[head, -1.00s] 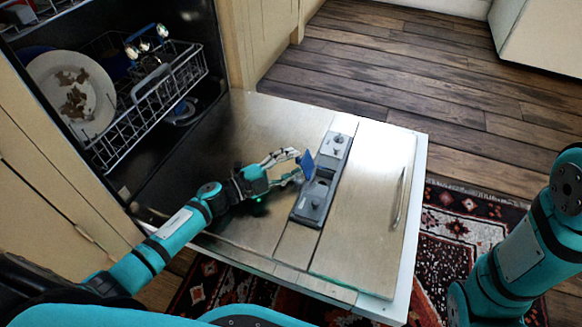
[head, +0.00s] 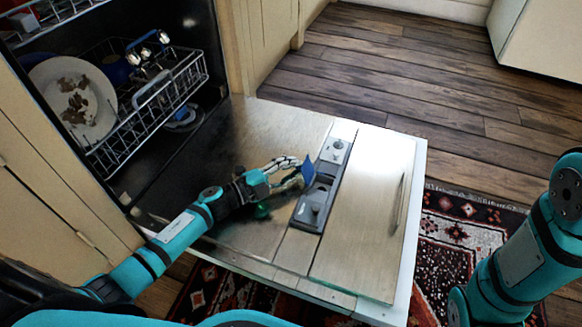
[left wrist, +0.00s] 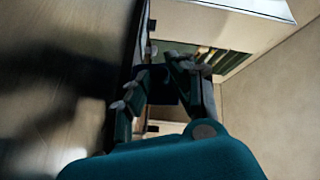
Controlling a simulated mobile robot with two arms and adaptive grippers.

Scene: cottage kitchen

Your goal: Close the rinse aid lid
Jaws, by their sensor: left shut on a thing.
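The dishwasher door (head: 250,130) lies open and flat. A grey dispenser unit (head: 318,208) is set into it. The blue rinse aid lid (head: 309,169) stands raised at the left edge of the dispenser, so it is open. My left gripper (head: 300,172) reaches in from the left and is shut on the lid. In the left wrist view the dark lid (left wrist: 163,88) sits between the fingers, in deep shadow. My right arm shows at the right edge; its gripper is out of the picture.
The dishwasher's lower rack (head: 150,105) holds a dirty plate (head: 75,100) and other dishes at the upper left. A handle (head: 400,200) is on the right of the door. A patterned rug (head: 460,235) and wooden floor lie beyond.

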